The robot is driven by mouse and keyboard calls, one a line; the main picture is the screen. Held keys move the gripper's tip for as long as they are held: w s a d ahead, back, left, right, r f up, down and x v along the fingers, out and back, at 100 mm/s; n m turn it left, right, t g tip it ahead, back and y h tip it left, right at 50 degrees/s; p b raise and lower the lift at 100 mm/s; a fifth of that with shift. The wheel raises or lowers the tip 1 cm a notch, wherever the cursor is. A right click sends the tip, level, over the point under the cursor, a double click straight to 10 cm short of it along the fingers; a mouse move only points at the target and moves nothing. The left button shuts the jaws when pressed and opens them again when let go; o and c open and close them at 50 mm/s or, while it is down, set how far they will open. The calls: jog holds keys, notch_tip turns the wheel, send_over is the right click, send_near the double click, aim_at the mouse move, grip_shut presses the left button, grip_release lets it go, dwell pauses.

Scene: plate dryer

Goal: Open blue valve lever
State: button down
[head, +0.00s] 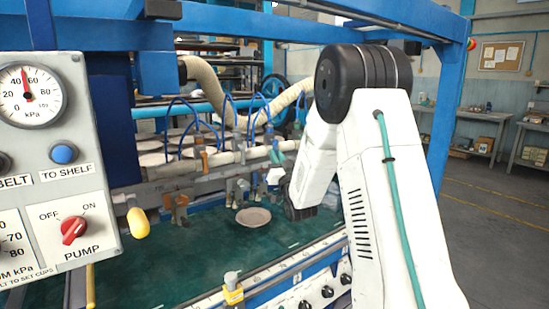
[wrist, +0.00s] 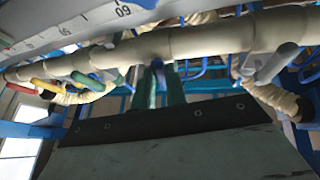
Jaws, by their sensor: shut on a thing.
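The blue valve lever (wrist: 157,68) hangs below a pale pipe (wrist: 190,42) near the middle of the wrist view. My gripper (wrist: 158,80) has its two green fingers closed around it, one on each side. In the head view my gripper (head: 273,155) is up at the pipe row, beyond my white arm. It is small there and the lever is mostly hidden, so I cannot judge the lever's angle from that view.
Red (wrist: 44,85), yellow and green levers (wrist: 88,82) hang from the same pipe to the left in the wrist view. A round dish (head: 253,217) lies on the green belt (head: 150,265). A control panel (head: 65,160) stands at the left. Blue frame posts (head: 446,110) are close to my arm.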

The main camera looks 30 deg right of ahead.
jog(key=shift+d+n+t+y, duration=0.2)
jog(key=shift+n+y, duration=0.15)
jog(key=shift+n, duration=0.25)
jog(key=shift+d+n+t+y, duration=0.2)
jog(key=shift+n+y, duration=0.15)
jog(key=shift+n, duration=0.25)
jog(key=c, duration=1.4)
grip_release()
jog(key=shift+c, duration=0.2)
jog(key=v, duration=0.8)
jog(key=shift+w, duration=0.1)
